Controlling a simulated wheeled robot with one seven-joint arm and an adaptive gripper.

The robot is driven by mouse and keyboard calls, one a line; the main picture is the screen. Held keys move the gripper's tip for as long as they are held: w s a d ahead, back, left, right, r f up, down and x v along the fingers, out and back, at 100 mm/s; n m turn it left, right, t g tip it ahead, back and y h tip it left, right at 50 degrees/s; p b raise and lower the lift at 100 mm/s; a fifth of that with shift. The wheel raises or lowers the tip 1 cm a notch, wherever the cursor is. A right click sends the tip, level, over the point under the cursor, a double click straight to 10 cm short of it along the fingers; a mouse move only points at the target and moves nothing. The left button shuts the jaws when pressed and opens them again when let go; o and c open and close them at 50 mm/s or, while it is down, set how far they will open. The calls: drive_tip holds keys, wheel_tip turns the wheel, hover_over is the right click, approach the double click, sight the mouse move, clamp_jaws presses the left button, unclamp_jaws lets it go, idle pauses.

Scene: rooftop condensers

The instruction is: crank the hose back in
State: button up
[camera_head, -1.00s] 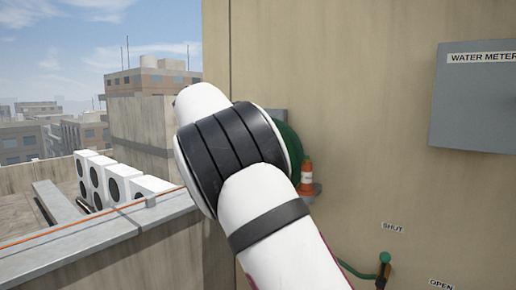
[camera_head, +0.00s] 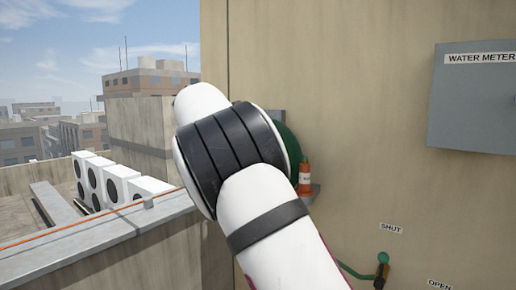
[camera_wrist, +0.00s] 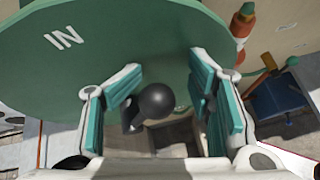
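The hose reel shows in the wrist view as a large green disc (camera_wrist: 110,50) marked "IN". A black round crank knob (camera_wrist: 156,102) stands out below the disc's face. My gripper (camera_wrist: 168,105) is open, with one teal-padded finger on each side of the knob. A gap shows on the right; I cannot tell whether the left pad touches. In the head view only a green edge of the reel (camera_head: 290,145) shows on the wall. My arm hides the rest, including the gripper and knob.
A tap lever (camera_head: 383,262) with a green hose is low on the wall, between "SHUT" and "OPEN" labels. A grey water meter box (camera_head: 475,97) is at right. A parapet (camera_head: 110,240) runs along the left.

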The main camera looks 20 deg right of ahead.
drive_tip(key=s+d+r+v, duration=0.1)
drive_tip(key=v, duration=0.9)
drive_tip(key=shift+s, duration=0.4)
drive_tip(key=shift+r, duration=0.1)
